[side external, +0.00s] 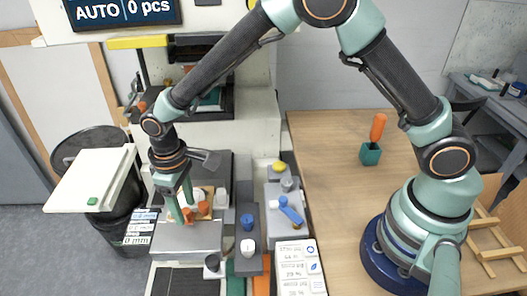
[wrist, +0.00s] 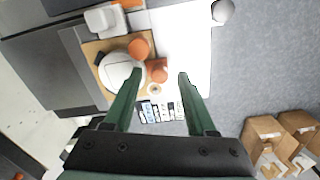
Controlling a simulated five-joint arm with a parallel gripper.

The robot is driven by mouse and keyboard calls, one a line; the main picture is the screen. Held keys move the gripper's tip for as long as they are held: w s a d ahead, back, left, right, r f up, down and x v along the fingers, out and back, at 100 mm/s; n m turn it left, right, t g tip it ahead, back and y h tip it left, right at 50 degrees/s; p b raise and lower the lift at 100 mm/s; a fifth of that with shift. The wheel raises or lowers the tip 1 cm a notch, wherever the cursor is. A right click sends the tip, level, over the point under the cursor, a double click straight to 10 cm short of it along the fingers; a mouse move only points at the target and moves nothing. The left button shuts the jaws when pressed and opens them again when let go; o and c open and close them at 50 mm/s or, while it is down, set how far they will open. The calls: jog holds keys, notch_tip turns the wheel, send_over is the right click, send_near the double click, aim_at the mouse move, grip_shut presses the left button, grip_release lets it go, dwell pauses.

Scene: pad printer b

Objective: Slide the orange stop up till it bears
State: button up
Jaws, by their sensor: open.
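My gripper (side external: 185,213) is open, its green fingers pointing down over a grey fixture block on the machine. In the wrist view the gripper (wrist: 161,75) has a rounded orange piece (wrist: 157,70) in the gap between its fingertips; I cannot tell if either finger touches it. A second orange knob (wrist: 138,48) sits just beyond it, beside a white rounded part (wrist: 118,70) on a tan plate (wrist: 92,50). I cannot tell for sure which orange piece is the stop. In the side view an orange piece (side external: 203,207) shows beside the fingers, partly hidden.
A white tray (side external: 92,180) with a green block stands left over a black bin (side external: 125,222). Right of the fixture are a blue-grey block (side external: 249,230) and a grey block (side external: 284,225) with small parts. An orange-handled tool (side external: 378,128) stands on the mostly clear wooden table (side external: 335,200).

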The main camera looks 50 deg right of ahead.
aim_at(186, 210)
notch_tip(186, 210, up, 12)
dwell(0.5)
jog(key=s+d+r+m+t, duration=0.25)
jog(key=d+r, duration=0.55)
jog(key=d, duration=0.5)
jog(key=s+d+m+t, duration=0.3)
jog(key=s+d, duration=0.6)
jog(key=d, duration=0.1)
jog(key=shift+d+r, duration=0.3)
jog(key=shift+r, duration=0.15)
